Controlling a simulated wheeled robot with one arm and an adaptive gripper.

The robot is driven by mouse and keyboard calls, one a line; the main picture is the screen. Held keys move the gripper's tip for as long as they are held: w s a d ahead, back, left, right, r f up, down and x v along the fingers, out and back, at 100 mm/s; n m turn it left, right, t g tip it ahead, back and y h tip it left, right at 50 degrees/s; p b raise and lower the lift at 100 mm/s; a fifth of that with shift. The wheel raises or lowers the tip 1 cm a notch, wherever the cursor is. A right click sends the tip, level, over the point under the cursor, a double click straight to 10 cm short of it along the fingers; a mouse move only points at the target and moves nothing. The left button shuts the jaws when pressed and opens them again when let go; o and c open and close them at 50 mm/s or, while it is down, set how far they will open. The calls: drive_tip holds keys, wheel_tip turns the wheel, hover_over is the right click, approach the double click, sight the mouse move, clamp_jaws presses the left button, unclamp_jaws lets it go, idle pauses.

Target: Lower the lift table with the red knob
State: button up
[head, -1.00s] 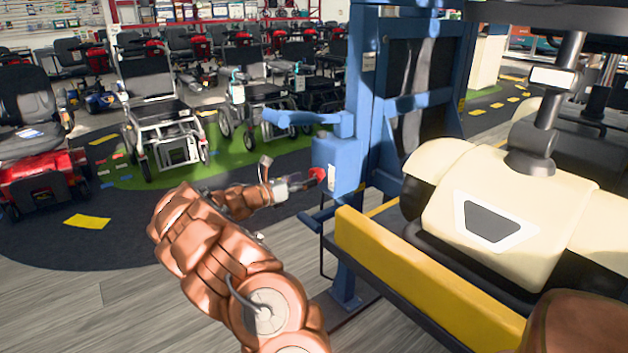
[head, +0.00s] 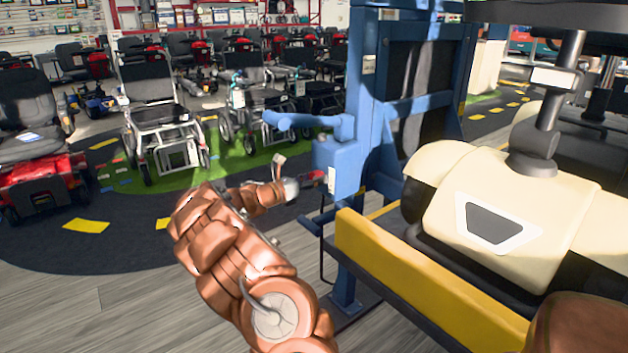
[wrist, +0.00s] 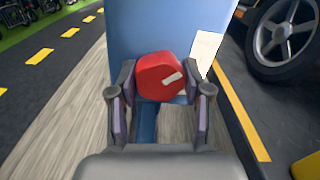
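The red knob (wrist: 158,76) has a short pale mark on its face and sits on a blue control box (head: 338,165) on the blue lift frame. In the wrist view it lies between the two fingers of my gripper (wrist: 160,88), one finger on each side. The fingers stand apart, close to the knob's sides. I cannot tell whether they touch it. In the head view my gripper (head: 308,183) is at the box, and its fingers partly cover the knob. The lift table (head: 420,275) has a yellow edge and carries a cream scooter (head: 490,205).
A blue bar (head: 300,120) sticks out left above the box. A blue post (head: 347,285) stands below it. Wheelchairs (head: 165,120) and a red scooter (head: 45,180) stand on the left. Grey floor (head: 110,290) at the front left is clear.

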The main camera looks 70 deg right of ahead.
drive_tip(key=c, duration=0.6)
